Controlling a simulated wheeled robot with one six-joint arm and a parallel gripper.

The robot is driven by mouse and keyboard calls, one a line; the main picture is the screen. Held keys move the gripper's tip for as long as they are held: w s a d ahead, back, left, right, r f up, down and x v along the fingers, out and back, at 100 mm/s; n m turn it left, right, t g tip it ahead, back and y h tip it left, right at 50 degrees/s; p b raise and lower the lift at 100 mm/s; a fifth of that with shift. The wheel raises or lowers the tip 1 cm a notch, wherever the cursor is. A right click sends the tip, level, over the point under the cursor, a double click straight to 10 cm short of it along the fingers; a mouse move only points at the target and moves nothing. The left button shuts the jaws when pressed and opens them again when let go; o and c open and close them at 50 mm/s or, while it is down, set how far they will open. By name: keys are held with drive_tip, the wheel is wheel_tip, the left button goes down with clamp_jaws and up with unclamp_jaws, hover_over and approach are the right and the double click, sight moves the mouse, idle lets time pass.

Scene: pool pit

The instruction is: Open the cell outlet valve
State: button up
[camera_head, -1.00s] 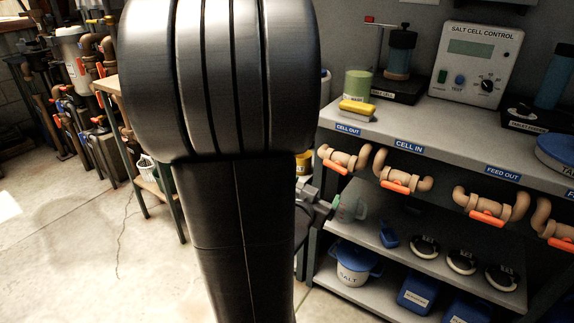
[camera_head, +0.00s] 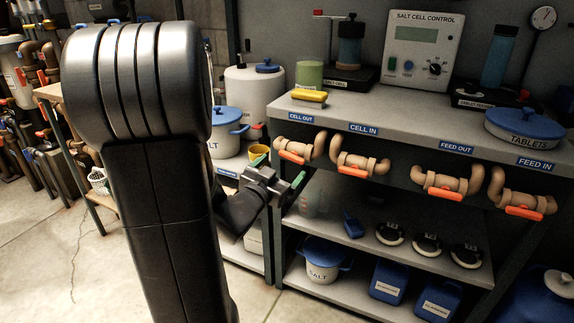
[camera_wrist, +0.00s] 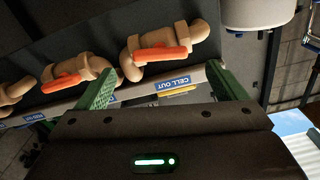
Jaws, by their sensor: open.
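The cell outlet valve (camera_head: 305,150) is a tan pipe fitting under the "CELL OUT" label (camera_head: 285,118) at the left end of the bench front. Its orange lever (camera_head: 291,157) lies roughly along the pipe body. My gripper (camera_head: 283,177) is open and empty, just below and left of this valve, apart from it. In the wrist view, the green fingers (camera_wrist: 163,72) are spread. The orange lever (camera_wrist: 161,52) appears beyond and between them, above the upside-down "CELL OUT" label (camera_wrist: 172,84). The exact distance to the lever is unclear.
The cell-in valve (camera_head: 356,165), feed-out valve (camera_head: 440,184) and feed-in valve (camera_head: 520,202) line the bench front to the right. The lower shelf (camera_head: 400,240) holds tools and rings. A white drum (camera_head: 253,95) stands behind the gripper.

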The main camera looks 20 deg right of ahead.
sight(290, 159)
drive_tip(key=x, duration=0.4)
drive_tip(key=shift+w+d, duration=0.25)
drive_tip(key=shift+d, duration=0.05)
